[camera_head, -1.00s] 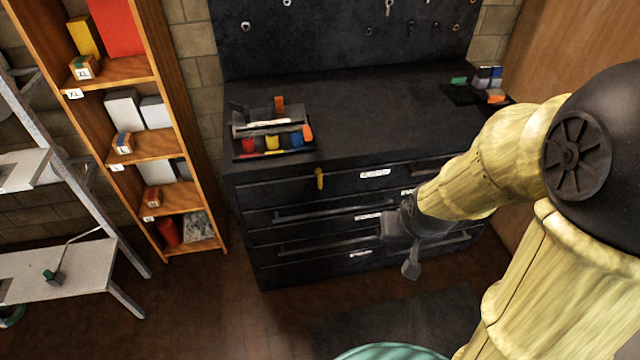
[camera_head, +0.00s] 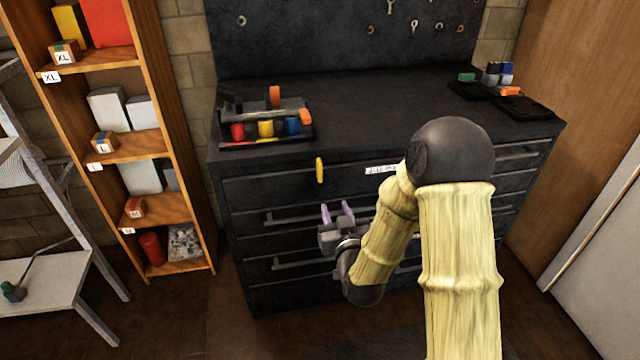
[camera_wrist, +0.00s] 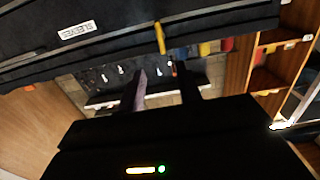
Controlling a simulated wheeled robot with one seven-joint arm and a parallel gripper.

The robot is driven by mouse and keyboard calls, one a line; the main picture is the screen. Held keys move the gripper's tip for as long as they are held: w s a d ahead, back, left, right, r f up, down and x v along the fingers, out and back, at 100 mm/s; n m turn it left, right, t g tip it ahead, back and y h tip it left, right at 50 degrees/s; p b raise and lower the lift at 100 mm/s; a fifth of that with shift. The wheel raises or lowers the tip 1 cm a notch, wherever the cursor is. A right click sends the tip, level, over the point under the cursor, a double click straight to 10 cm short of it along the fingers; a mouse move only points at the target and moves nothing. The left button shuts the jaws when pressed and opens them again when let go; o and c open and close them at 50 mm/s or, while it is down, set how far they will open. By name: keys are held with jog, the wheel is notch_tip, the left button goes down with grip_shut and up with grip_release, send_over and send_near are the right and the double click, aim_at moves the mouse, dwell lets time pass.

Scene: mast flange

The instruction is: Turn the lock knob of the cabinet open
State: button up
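The black cabinet (camera_head: 370,118) stands against the wall, with several drawers. Its yellow lock knob (camera_head: 319,170) sits on the upper left drawer front and points up and down in the head view. The knob also shows in the wrist view (camera_wrist: 160,38), ahead of the fingers. My gripper (camera_head: 337,211) is below and slightly right of the knob in the head view, its two purplish fingers pointing up. In the wrist view my gripper (camera_wrist: 161,84) has a clear gap between its fingers. It is open, empty and apart from the knob.
A tool caddy (camera_head: 262,143) with coloured items stands on the cabinet top above the knob. Drawer handles (camera_head: 290,216) stick out below it. A wooden panel (camera_head: 565,80) is at the right.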

aim_at(321, 171)
jog(key=shift+a, duration=0.1)
dwell(0.3)
jog(key=x, duration=1.1)
jog(key=p+x, duration=0.1)
jog(key=x, duration=0.5)
jog(key=shift+w+a+r, duration=0.1)
jog(key=shift+w+r, duration=0.05)
jog(key=shift+r, duration=0.1)
grip_shut()
